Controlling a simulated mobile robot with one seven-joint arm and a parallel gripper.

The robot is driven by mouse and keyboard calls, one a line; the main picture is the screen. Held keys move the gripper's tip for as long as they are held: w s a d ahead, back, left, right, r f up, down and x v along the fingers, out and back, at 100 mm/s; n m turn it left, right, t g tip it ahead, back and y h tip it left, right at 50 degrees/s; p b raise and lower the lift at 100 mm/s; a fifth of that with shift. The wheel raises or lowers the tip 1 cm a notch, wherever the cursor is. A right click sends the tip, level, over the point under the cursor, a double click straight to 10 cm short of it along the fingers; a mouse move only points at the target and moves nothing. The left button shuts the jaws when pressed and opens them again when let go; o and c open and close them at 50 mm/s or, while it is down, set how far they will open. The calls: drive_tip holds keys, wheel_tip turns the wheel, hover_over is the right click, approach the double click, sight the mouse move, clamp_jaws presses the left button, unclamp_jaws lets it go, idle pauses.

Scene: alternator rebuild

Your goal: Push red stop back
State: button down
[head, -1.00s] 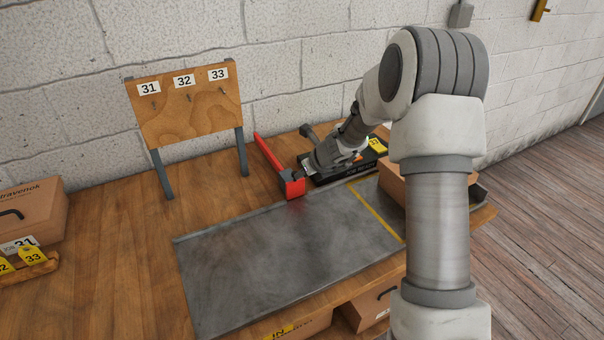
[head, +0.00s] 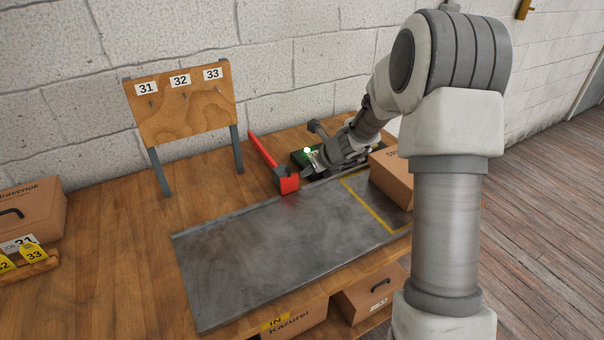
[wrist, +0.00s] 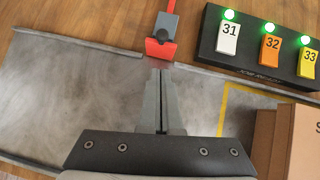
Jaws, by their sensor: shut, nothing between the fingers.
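The red stop (head: 264,150) is a long red bar with a red end block and a dark grey part on top. It lies at the back edge of the grey metal plate (head: 270,250), its end block at the plate's rim. In the wrist view, the red end block (wrist: 160,49) with a dark round knob sits just beyond my fingertips. My gripper (wrist: 160,74) is shut and empty, over the metal plate, with a small gap in the picture before the block. In the head view my gripper (head: 309,170) is right of the end block; its tips are partly hard to see.
A black panel (wrist: 222,57) with tags 31, 32, 33 and green lights stands right of the stop. A wooden board (head: 185,110) with hooks stands back left. Most of the plate is bare.

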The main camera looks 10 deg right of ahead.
drive_tip(key=v, duration=0.7)
drive_tip(key=shift+p, duration=0.45)
drive_tip(key=shift+r, duration=0.1)
drive_tip(key=s+a+r+n+g, duration=0.1)
drive_tip(key=s+a+r+n, duration=0.2)
drive_tip(key=s+r+n, duration=0.4)
drive_tip(key=s+a+r+n, duration=0.3)
drive_tip(key=s+r+n, duration=0.2)
drive_tip(key=s+n, duration=0.25)
drive_tip(key=s+d+r+n+h, duration=0.1)
drive_tip(key=s+n, duration=0.7)
drive_tip(key=s+d+r+n+h, duration=0.1)
drive_tip(key=s+d+n+h, duration=0.1)
drive_tip(key=s+n, duration=0.6)
drive_tip(key=shift+s+d+g+h, duration=0.3)
drive_tip(key=shift+s, duration=0.5)
drive_tip(key=shift+a+r, duration=0.1)
